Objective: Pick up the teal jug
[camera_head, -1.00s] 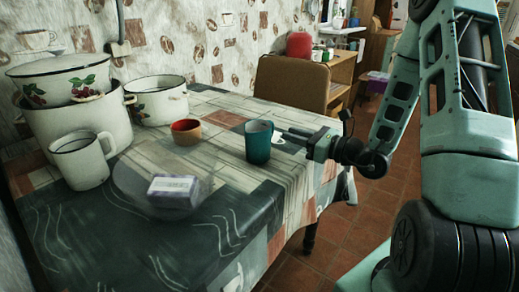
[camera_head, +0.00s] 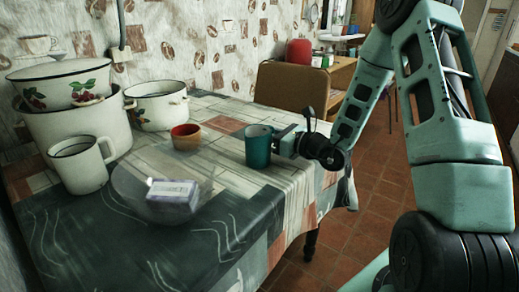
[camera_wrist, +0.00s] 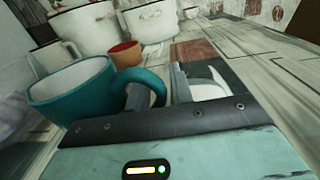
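The teal jug (camera_head: 258,146) stands upright near the right edge of the table. My gripper (camera_head: 286,139) is low at its right side, level with the jug. In the wrist view the jug (camera_wrist: 78,92) is at the left, with its handle (camera_wrist: 155,82) reaching toward my gripper (camera_wrist: 158,92). The fingers are apart. The left finger shows within the handle loop, and the handle's outer part lies between the two fingers. I see no firm grip on it.
An orange-brown cup (camera_head: 186,136) stands left of the jug. A white mug (camera_head: 82,163), large enamel pots (camera_head: 62,122) and a small box (camera_head: 172,198) on a clear round dish are further left. A chair (camera_head: 292,86) stands behind the table. The front of the table is largely clear.

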